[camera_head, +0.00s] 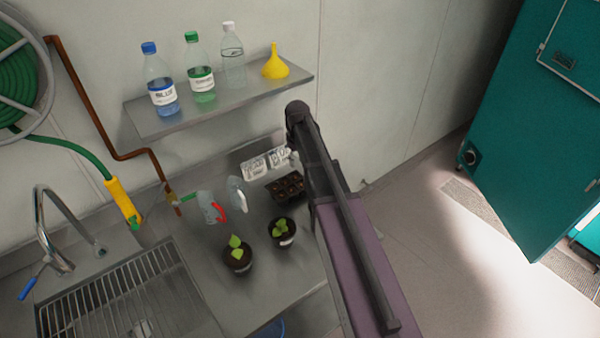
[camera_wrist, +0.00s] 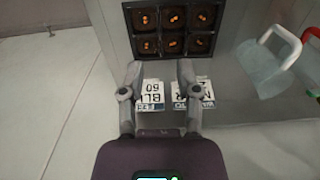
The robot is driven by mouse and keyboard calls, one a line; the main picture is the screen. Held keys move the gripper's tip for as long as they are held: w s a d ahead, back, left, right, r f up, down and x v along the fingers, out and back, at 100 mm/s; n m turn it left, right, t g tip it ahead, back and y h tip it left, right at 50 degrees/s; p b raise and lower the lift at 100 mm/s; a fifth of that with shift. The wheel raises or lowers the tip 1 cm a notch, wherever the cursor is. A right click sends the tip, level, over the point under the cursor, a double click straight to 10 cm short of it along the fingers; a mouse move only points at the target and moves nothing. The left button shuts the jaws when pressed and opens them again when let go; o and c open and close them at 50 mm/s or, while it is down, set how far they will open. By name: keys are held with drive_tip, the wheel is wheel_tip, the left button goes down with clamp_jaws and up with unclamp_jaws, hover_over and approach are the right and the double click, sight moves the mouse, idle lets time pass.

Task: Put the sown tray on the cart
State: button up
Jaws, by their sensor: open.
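The sown tray (camera_head: 287,187) is a small dark tray on the steel counter, partly hidden behind my arm. In the wrist view the tray (camera_wrist: 172,57) shows six dark cells with orange seeds, at the top of the picture. My gripper (camera_wrist: 159,70) is open and empty, its two fingertips just short of the tray's near edge. I cannot tell whether they touch it. No cart can be made out in either view.
White printed cards (camera_head: 267,161) lie by the tray; they also show beneath my fingers. Two potted seedlings (camera_head: 238,256) (camera_head: 282,232) and clear jugs, one red-handled (camera_head: 208,207), stand nearby. A shelf (camera_head: 220,98) holds bottles and a yellow funnel. Teal cabinet (camera_head: 530,110) stands right; floor between is clear.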

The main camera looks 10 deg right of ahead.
drive_tip(key=s+a+m, duration=0.2)
drive_tip(key=s+m, duration=0.2)
drive_tip(key=s, duration=1.8)
drive_tip(key=shift+s+a, duration=0.2)
drive_tip(key=shift+s, duration=0.05)
drive_tip(key=shift+o, duration=0.2)
drive_tip(key=shift+w+m, duration=0.1)
drive_tip(key=shift+m, duration=0.2)
drive_tip(key=r+m+p, duration=0.2)
drive_tip(key=m, duration=1.1)
hover_over(289, 185)
drive_tip(key=shift+f, duration=0.15)
drive_tip(key=shift+f+b, duration=0.15)
drive_tip(key=shift+b, duration=0.15)
wheel_tip(289, 185, down, 8)
drive_tip(key=b, duration=0.8)
drive_tip(key=shift+f, duration=0.2)
